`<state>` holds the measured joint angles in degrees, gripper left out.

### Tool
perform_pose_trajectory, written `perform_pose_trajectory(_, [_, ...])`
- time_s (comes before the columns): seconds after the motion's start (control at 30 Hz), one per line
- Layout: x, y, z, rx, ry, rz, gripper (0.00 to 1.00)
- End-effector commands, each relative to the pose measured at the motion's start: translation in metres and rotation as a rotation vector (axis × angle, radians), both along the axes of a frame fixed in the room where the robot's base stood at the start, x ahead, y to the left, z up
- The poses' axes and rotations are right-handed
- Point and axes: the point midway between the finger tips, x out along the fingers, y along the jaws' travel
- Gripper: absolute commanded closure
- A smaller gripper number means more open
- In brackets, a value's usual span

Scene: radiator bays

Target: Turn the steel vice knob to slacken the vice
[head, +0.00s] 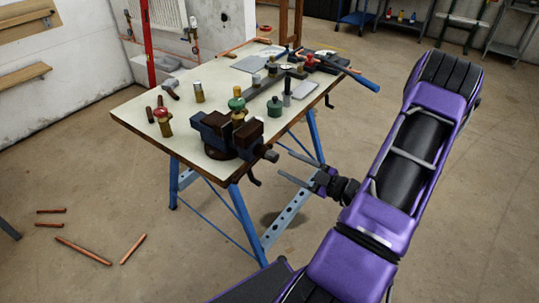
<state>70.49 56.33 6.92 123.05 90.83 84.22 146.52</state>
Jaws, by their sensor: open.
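The vice (222,135), dark with blue-grey and brownish parts, sits at the near corner of the workbench. Its knob (271,156), small and dark, sticks out toward the right at the end of the vice's screw, just past the bench edge. My gripper (286,166) is open and empty. Its two thin fingers point left toward the knob, with a small gap in the picture; I cannot tell the exact depth between them. My purple arm reaches in from the right and hides nothing of the vice.
The cream-topped workbench (140,112) on blue legs holds valves, a green-capped jar (274,107) and tools. A blue-handled tool (365,82) overhangs its right edge. A dark crank (254,178) hangs below the near edge. Copper pipes (83,251) lie on the floor at left.

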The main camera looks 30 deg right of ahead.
Motion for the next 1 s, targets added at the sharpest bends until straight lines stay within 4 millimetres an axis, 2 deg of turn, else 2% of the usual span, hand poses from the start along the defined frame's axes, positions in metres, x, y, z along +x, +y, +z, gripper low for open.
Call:
perform_pose_trajectory(0.13, [0.0,0.0,0.0,0.088,0.036,0.0,0.38])
perform_pose_trajectory(0.47, [0.001,0.001,0.0,0.096,0.039,0.001,0.38])
perform_pose_trajectory(1.0, [0.039,0.017,0.0,0.095,0.039,0.003,0.38])
